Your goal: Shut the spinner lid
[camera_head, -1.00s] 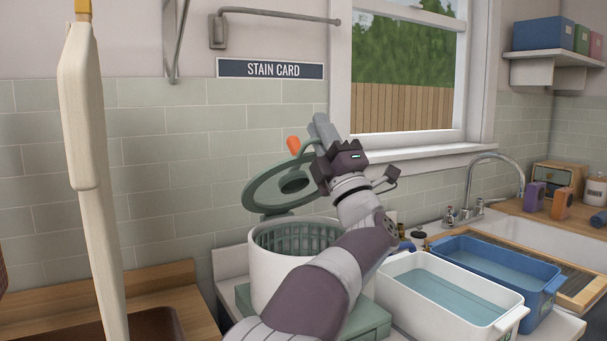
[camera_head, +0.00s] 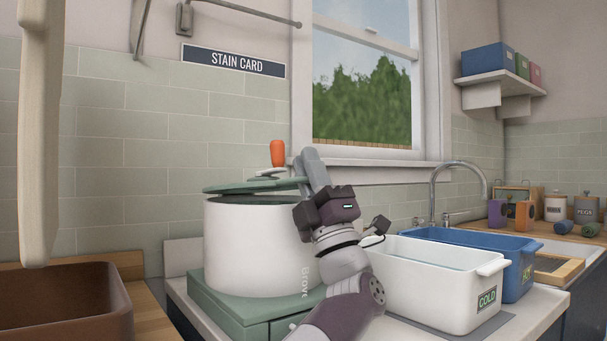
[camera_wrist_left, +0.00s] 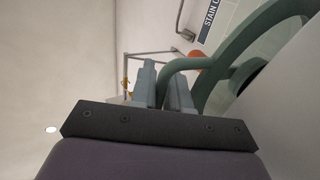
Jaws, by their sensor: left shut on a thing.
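The spinner (camera_head: 258,245) is a white round tub on a green base (camera_head: 230,310). Its green lid (camera_head: 245,187) lies low and almost level over the tub mouth, with a thin dark gap still showing beneath it. An orange knob (camera_head: 277,153) stands up above the lid; it also shows in the left wrist view (camera_wrist_left: 196,61). My left gripper (camera_head: 312,168) is at the right edge of the lid. My right gripper is out of view.
A white basin (camera_head: 440,290) labelled COLD stands right of the spinner, with a blue basin (camera_head: 520,268) behind it. A brown bin (camera_head: 65,305) is at lower left. A tap (camera_head: 462,168) and sink are further right.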

